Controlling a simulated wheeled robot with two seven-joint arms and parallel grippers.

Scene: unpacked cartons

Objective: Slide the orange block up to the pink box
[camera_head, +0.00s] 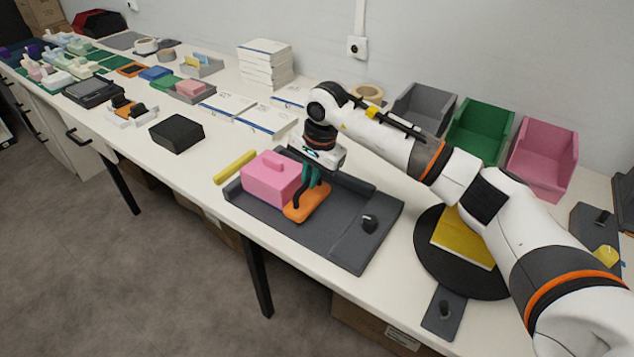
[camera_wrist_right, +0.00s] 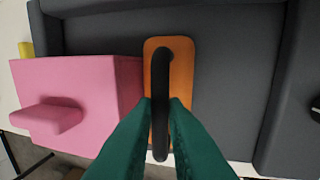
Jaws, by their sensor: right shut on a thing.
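The orange block (camera_head: 308,211) is a flat plate with a black arched handle (camera_wrist_right: 160,110). It lies on the dark grey tray (camera_head: 345,240). The pink box (camera_head: 268,185) with a pink grip on top sits on the same tray, just left of the orange block. In the right wrist view the side of the pink box (camera_wrist_right: 90,85) and the left edge of the orange block (camera_wrist_right: 157,60) meet in the picture; I cannot tell if they touch. My right gripper (camera_head: 312,182), with green fingers, is shut on the black handle. My left gripper is not in view.
The tray has raised dark walls and a black knob (camera_head: 369,223) on its right part. A yellow bar (camera_head: 235,166) lies at its left end. A black box (camera_head: 177,133) stands farther left. Grey, green (camera_head: 480,130) and pink bins stand behind my right arm.

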